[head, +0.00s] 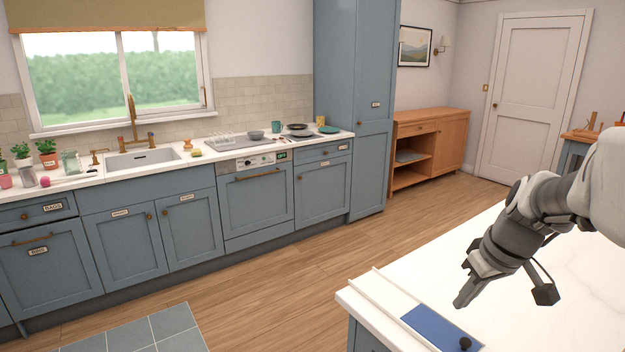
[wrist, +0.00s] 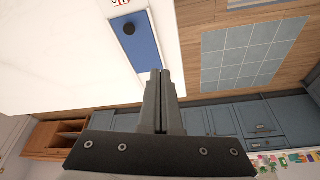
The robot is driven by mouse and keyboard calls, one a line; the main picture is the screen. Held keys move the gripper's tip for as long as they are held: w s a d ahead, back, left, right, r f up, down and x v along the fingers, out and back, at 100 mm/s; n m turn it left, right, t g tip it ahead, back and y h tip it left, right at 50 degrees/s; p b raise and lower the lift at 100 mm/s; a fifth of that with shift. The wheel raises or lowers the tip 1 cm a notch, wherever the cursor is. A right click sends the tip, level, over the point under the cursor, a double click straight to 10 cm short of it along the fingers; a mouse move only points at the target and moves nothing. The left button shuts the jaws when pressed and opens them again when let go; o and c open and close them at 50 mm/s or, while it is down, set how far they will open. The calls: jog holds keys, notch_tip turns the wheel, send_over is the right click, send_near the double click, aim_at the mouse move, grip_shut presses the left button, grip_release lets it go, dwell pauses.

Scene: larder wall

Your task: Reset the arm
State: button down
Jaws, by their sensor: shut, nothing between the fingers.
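My gripper (head: 463,302) hangs at the end of my bent arm, at the right of the head view. It is above the white counter, near a blue panel with a black knob. The fingers point down and to the left. In the wrist view my gripper (wrist: 160,73) shows its two fingers pressed together with nothing between them. The fingertips appear close to one end of the blue panel (wrist: 146,57). I cannot tell their exact height above the counter.
The white counter (head: 510,245) carries the blue panel (head: 430,322) with its black knob (head: 465,342) and a pale raised strip. Blue cabinets (head: 130,240) and a sink (head: 143,158) line the far wall. Wooden floor (head: 270,290) lies clear between. A wooden sideboard (head: 450,140) stands behind.

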jog(key=s+a+r+m+p, duration=0.1)
jog(key=s+a+r, duration=0.1)
jog(key=s+a, duration=0.2)
jog(key=s+a+r+m+t+p, duration=0.1)
jog(key=s+a+r, duration=0.1)
jog(key=s+a, duration=0.3)
jog(key=s+a+r+m+t+h, duration=0.1)
jog(key=s+a+r, duration=0.2)
jog(key=s+a, duration=0.2)
jog(key=s, duration=0.2)
jog(key=shift+s+p, duration=0.3)
jog(key=shift+p, duration=0.1)
